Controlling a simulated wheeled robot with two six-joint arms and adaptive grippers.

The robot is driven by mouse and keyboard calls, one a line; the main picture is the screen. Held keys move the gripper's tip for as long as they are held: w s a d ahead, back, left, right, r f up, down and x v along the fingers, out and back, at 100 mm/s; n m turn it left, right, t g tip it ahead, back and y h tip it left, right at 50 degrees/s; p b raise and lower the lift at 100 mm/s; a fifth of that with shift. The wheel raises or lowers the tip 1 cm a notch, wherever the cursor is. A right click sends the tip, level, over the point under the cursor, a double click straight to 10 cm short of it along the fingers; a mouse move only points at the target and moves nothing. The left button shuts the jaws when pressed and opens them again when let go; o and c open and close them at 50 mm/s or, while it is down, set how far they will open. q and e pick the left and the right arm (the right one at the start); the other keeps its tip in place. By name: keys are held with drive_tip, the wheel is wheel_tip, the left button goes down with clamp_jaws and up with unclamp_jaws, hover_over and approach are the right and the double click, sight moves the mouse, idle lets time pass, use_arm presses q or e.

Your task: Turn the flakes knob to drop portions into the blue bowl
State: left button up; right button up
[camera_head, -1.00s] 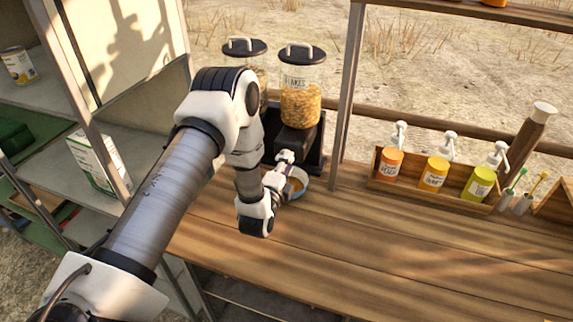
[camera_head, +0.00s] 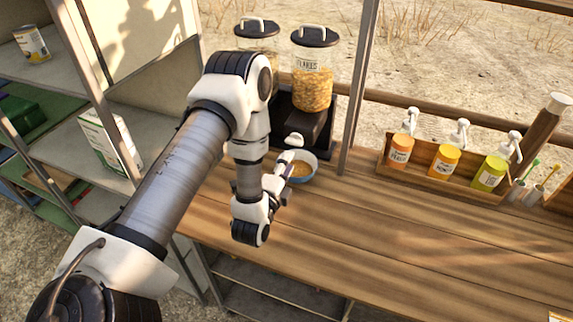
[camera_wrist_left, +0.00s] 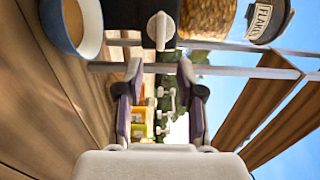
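The flakes dispenser (camera_head: 312,85) is a clear jar of golden flakes with a black lid, on a dark stand. Its white knob (camera_head: 294,140) shows on the stand's front; in the left wrist view the knob (camera_wrist_left: 160,28) lies ahead, between the lines of the fingers. The blue bowl (camera_head: 314,168) stands on the counter below, with tan contents; the bowl (camera_wrist_left: 62,40) is at the upper left of the wrist view. My left gripper (camera_head: 284,174) is beside the bowl, in front of the knob and apart from it. Its fingers (camera_wrist_left: 160,75) are spread and empty. My right gripper is out of view.
A second jar (camera_head: 258,40) stands left of the flakes, partly behind my arm. A wooden rack (camera_head: 440,178) with several pump bottles stands to the right. A post (camera_head: 356,90) rises near the dispenser. The counter's front (camera_head: 400,250) is clear.

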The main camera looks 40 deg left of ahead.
sight(293, 143)
use_arm(q)
drive_tip(key=o, duration=0.5)
drive_tip(key=shift+o, duration=1.2)
drive_tip(key=shift+n, duration=0.7)
drive_tip(key=w+a+n, duration=0.1)
drive_tip(key=w+n, duration=0.1)
drive_tip(key=n, duration=0.3)
drive_tip(key=w+a+n+b, duration=0.1)
drive_tip(key=w+n, duration=0.2)
drive_tip(key=n, duration=0.3)
drive_tip(key=w+a+n, duration=0.1)
drive_tip(key=w+n, duration=0.2)
drive_tip(key=n, duration=0.2)
drive_tip(key=shift+w+a+r+n+b, duration=0.2)
drive_tip(key=shift+r+n+b, duration=0.1)
drive_tip(key=shift+r, duration=0.1)
drive_tip(key=shift+w+a+f, duration=0.1)
drive_tip(key=shift+w+f, duration=0.05)
drive_tip(key=shift+w, duration=0.2)
drive_tip(key=shift+s, duration=0.1)
drive_tip(key=c, duration=1.2)
